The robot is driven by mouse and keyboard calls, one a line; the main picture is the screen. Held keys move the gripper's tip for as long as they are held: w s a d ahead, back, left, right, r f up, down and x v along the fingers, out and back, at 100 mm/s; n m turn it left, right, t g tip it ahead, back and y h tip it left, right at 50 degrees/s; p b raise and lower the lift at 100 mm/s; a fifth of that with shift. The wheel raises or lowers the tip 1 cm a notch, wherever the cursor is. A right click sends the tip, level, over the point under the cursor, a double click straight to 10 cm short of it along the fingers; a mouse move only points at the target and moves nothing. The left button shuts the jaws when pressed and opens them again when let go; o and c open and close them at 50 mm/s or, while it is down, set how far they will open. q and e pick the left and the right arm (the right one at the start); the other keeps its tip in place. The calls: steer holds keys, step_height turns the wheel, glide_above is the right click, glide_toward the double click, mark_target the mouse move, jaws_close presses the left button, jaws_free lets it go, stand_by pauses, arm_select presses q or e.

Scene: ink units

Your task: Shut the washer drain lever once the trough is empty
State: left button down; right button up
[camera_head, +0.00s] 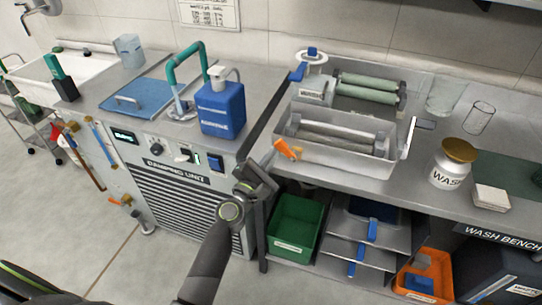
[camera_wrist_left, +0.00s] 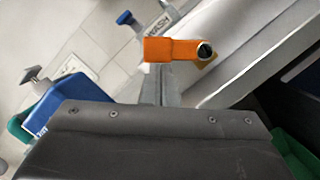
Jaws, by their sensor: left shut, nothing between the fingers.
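The orange drain lever (camera_head: 287,149) sticks out from the left end of the grey washer trough (camera_head: 378,167). In the left wrist view the lever (camera_wrist_left: 172,50) shows as an orange block with a dark round end. The trough holds a pale roller; I cannot tell whether any liquid is in it. My left gripper (camera_head: 262,178) is shut and empty, just below and left of the lever, apart from it. My right gripper is not in view.
A blue jug (camera_head: 222,108) stands on the damping unit (camera_head: 180,177) to the left. A second trough with green rollers (camera_head: 368,88) sits behind. The WASH bottle (camera_head: 452,165) stands to the right. A green bin (camera_head: 296,225) is below the bench.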

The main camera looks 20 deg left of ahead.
mark_target(282, 145)
arm_select(q)
steer(key=shift+r+m+p, duration=0.25)
steer(key=shift+m+p, duration=0.05)
steer(key=shift+m, duration=0.1)
steer(key=m+p, duration=0.1)
steer(key=r+m+g+p, duration=0.1)
steer(key=m, duration=0.1)
steer(key=shift+d+r+h+p, duration=0.3)
steer(key=shift+h, duration=0.1)
steer(key=m+p, duration=0.1)
steer(key=m, duration=0.1)
steer(key=d+r+m+g+p, duration=0.1)
steer(key=m, duration=0.1)
steer(key=shift+d+m+p, duration=0.15)
steer(key=shift+m+p, duration=0.25)
